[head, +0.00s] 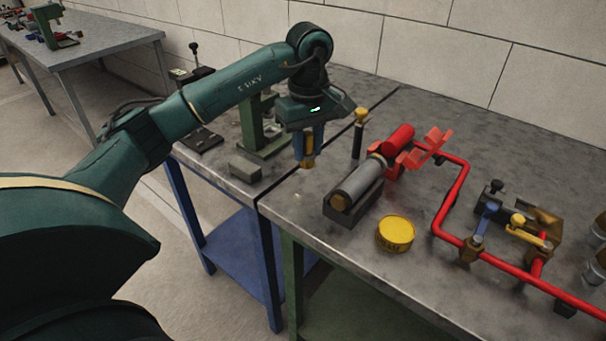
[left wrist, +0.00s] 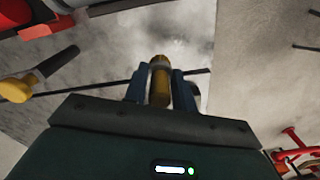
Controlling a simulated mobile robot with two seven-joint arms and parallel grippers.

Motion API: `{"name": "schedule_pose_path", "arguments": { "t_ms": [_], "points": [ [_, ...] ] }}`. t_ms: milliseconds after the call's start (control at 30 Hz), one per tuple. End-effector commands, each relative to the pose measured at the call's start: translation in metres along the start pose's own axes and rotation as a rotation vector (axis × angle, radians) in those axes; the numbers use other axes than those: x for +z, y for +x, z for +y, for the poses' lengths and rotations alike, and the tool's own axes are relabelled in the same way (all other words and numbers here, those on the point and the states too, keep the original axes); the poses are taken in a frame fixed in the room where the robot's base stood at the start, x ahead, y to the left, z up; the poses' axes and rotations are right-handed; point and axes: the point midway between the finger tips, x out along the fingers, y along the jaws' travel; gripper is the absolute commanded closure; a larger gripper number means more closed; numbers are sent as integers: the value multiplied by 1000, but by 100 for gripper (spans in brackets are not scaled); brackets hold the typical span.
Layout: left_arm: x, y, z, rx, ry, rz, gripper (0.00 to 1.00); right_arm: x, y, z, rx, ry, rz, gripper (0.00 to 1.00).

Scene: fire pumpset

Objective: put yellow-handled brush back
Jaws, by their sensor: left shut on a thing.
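My left gripper (head: 310,148) points down above the back of the tables, near the seam between them. Its blue fingers, also in the left wrist view (left wrist: 161,78), are shut on a short yellow-brown piece, which looks like the yellow-handled brush (head: 307,162). In the left wrist view the brush (left wrist: 160,88) lies between the fingers, with a paler band near its far end. Most of it is hidden by the fingers. In the head view its lower end seems just above the tabletop, but I cannot tell whether it touches. My right gripper is not in view.
A yellow-topped tool with a dark shaft (head: 359,128) stands right of the gripper. A grey cylinder with a red end (head: 358,182) rests in a dark cradle. A yellow tin (head: 395,234), red piping (head: 452,195), a green stand (head: 262,125) and a grey block (head: 245,168) are nearby.

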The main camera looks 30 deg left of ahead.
Motion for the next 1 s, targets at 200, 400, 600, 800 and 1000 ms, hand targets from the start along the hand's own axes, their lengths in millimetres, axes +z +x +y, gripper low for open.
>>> {"name": "schedule_pose_path", "arguments": {
  "t_ms": [200, 400, 600, 800, 1000],
  "points": [
    [0, 23, 0, 1, 1, 0, 96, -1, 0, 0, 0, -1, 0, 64],
    [0, 47, 0, -2, 2, -1, 96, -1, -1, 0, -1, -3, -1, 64],
    [0, 59, 0, 2, 2, 1, 96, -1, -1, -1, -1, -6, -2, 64],
    [0, 61, 0, 2, 3, 1, 96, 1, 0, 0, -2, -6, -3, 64],
    [0, 62, 0, 1, 2, 0, 63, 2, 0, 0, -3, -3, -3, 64]
  ]
}}
